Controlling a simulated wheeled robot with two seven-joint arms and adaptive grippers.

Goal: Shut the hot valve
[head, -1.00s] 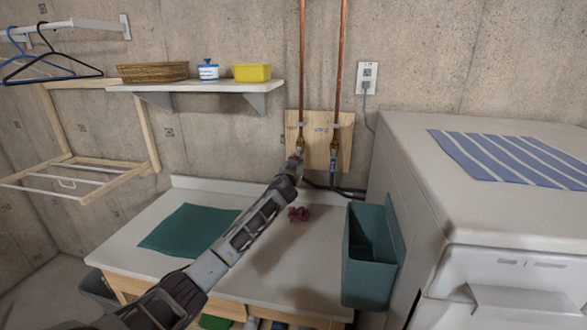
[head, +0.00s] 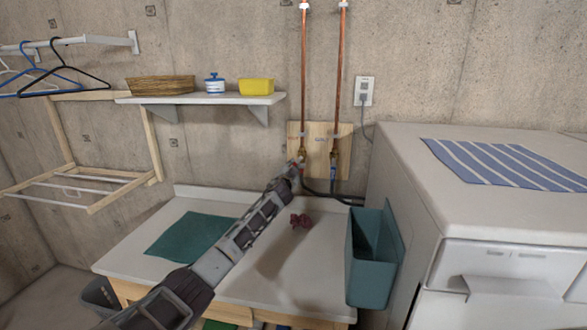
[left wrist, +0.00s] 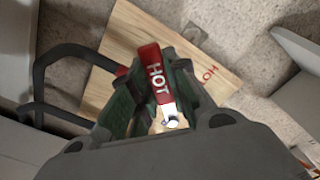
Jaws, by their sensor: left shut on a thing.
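The hot valve (head: 302,157) sits at the foot of the left copper pipe, on a wooden board (head: 320,142). Its red lever marked HOT (left wrist: 152,72) shows large in the left wrist view, between the fingers of my left gripper (left wrist: 156,92). The gripper is shut on the lever. In the head view my left gripper (head: 297,169) is at the valve and hides much of it. The lever's angle to the pipe is hard to tell. My right gripper is not in view.
A blue-handled valve (head: 333,172) is on the right copper pipe (head: 340,70). Dark hoses (head: 345,198) run below. A teal bin (head: 370,265) hangs on the white machine (head: 425,215). A crumpled red item (head: 300,221) and a green cloth (head: 185,238) lie on the counter (head: 290,262).

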